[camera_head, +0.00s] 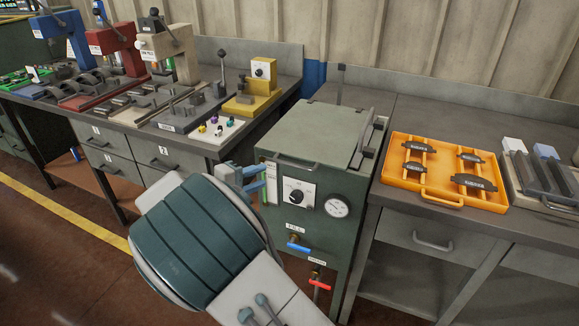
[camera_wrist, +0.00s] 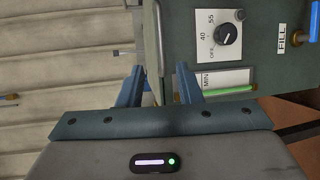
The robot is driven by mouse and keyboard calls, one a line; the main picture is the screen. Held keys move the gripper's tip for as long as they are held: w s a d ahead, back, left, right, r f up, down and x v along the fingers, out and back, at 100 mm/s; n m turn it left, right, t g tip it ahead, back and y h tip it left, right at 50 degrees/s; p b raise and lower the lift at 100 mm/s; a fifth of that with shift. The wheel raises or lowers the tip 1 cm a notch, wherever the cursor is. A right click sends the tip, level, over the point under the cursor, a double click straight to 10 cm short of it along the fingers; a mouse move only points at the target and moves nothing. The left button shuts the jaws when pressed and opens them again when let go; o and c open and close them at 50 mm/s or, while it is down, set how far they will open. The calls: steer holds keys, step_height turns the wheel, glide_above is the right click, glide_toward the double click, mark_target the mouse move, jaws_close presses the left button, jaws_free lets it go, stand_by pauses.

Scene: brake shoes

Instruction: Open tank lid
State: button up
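The tank (camera_head: 319,190) is a dark green box between two workbenches. Its flat grey-green lid (camera_head: 318,132) lies shut on top, with a bar handle (camera_head: 297,162) along the front edge. My gripper (camera_head: 257,178) is at the tank's upper front left corner, with blue fingers apart and nothing seen held. In the wrist view, the fingers (camera_wrist: 160,85) point toward the tank, one each side of the line of the lid's front edge (camera_wrist: 150,35). The handle also shows as a pale bar (camera_wrist: 159,30) there. The gap to the handle is hard to judge.
The tank front carries a dial (camera_head: 296,194), a gauge (camera_head: 337,206), a blue valve (camera_head: 299,248) and a red valve (camera_head: 319,283). An orange tray (camera_head: 427,190) with brake pads sits on the right bench. Presses and tools fill the left bench.

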mark_target(291, 165)
steer(key=x, duration=1.2)
steer(key=shift+w+d+f, duration=0.1)
steer(key=shift+w+f, duration=0.05)
steer(key=shift+f, duration=0.05)
jaws_close()
steer(key=shift+d, duration=0.15)
